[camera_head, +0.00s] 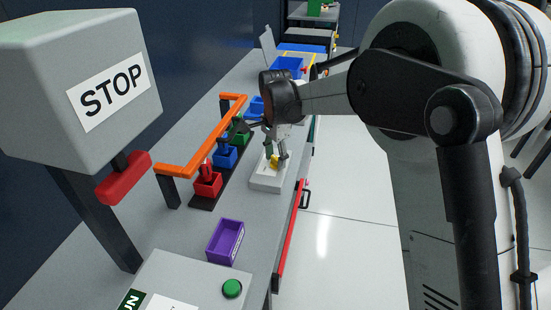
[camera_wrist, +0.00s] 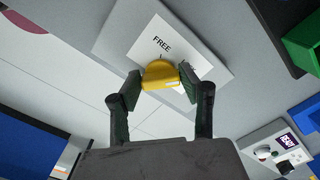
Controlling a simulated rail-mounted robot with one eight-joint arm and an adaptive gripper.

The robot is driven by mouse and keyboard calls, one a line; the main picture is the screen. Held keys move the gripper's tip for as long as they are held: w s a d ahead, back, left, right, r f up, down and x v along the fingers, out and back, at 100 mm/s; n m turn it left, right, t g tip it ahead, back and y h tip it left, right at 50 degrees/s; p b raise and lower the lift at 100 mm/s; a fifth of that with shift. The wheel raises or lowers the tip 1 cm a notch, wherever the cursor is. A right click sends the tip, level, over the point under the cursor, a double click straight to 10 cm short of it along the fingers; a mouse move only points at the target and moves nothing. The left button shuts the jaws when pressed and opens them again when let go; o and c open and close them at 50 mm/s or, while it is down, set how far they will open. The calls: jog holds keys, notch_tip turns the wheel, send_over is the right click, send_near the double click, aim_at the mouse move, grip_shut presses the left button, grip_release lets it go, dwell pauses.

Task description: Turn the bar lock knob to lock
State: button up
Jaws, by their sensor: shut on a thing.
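The yellow knob (camera_wrist: 160,73) sits on a pale lock plate (camera_wrist: 210,62) whose white label reads "FREE". Other lettering on the label is hidden behind the knob and fingers. My gripper (camera_wrist: 160,82) is shut on the knob, one finger on each side of it. In the camera_head view, my gripper (camera_head: 276,152) reaches down over the same plate (camera_head: 266,181), and a bit of the yellow knob (camera_head: 274,162) shows between the fingers. Which way the knob points cannot be told.
An orange bar (camera_head: 203,143) runs along the bench left of the plate, above red (camera_head: 207,184), blue (camera_head: 225,156) and green blocks. A purple bin (camera_head: 225,241) and a green button (camera_head: 232,289) are nearer. A STOP box (camera_head: 80,90) stands at the left.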

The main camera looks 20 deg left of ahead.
aim_at(276, 159)
jog(key=o, duration=1.1)
jog(key=shift+o, duration=0.2)
notch_tip(276, 159, up, 12)
